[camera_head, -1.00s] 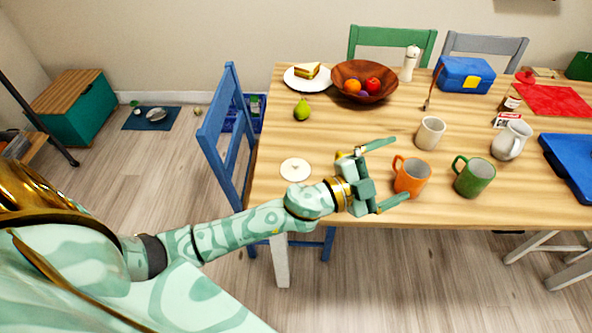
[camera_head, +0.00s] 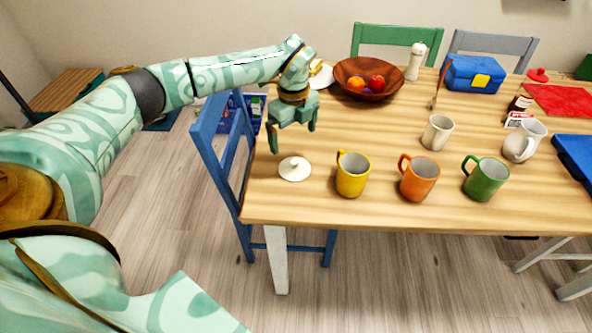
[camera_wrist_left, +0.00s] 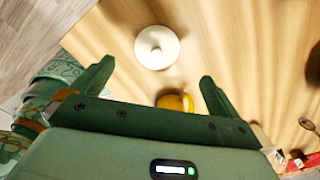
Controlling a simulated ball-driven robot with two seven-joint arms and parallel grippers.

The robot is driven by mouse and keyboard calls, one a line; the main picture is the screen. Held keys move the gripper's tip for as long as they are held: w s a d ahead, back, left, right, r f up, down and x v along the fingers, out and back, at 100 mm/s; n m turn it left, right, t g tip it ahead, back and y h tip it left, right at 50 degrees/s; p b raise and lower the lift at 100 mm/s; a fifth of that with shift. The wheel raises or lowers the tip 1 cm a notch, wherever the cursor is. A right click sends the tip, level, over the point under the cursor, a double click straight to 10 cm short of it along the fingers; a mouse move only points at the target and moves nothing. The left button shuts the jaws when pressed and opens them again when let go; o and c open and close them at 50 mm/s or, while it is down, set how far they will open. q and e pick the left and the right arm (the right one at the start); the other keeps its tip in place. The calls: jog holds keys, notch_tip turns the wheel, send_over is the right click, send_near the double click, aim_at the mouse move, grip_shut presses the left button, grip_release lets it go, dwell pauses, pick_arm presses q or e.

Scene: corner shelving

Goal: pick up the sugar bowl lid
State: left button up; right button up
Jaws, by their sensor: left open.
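The sugar bowl lid (camera_head: 295,172) is a small white disc with a knob on top. It lies flat near the left front corner of the wooden table (camera_head: 310,208). It also shows whole in the left wrist view (camera_wrist_left: 157,47), just beyond the fingertips. My left gripper (camera_head: 293,140) points down above and slightly behind the lid, open and empty, with its fingers apart from it. In the left wrist view my left gripper (camera_wrist_left: 156,72) has its two fingers spread wide. My right gripper is not in view.
A yellow mug (camera_head: 352,176) stands close to the right of the lid, with an orange mug (camera_head: 418,180) and a green mug (camera_head: 484,181) further right. A cream cup (camera_head: 437,133) and a wooden fruit bowl (camera_head: 366,93) stand behind. A blue chair (camera_head: 218,152) is at the table's left.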

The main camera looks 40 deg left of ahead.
aim_at(294, 161)
pick_arm(q)
notch_tip(294, 161, down, 5)
jog(key=shift+r+b, duration=0.2)
jog(key=shift+b, duration=0.35)
jog(key=f+b, duration=0.1)
jog(key=f, duration=0.1)
jog(key=f+b, duration=0.1)
jog(key=f, duration=0.2)
jog(key=shift+s+d+f, duration=0.1)
jog(key=shift+s+d, duration=0.05)
jog(key=shift+s, duration=0.05)
jog(key=shift+r, duration=0.2)
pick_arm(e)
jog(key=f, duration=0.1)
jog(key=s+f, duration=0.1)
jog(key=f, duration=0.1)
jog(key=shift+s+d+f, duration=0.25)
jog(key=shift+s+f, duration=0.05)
pick_arm(q)
jog(key=c, duration=1)
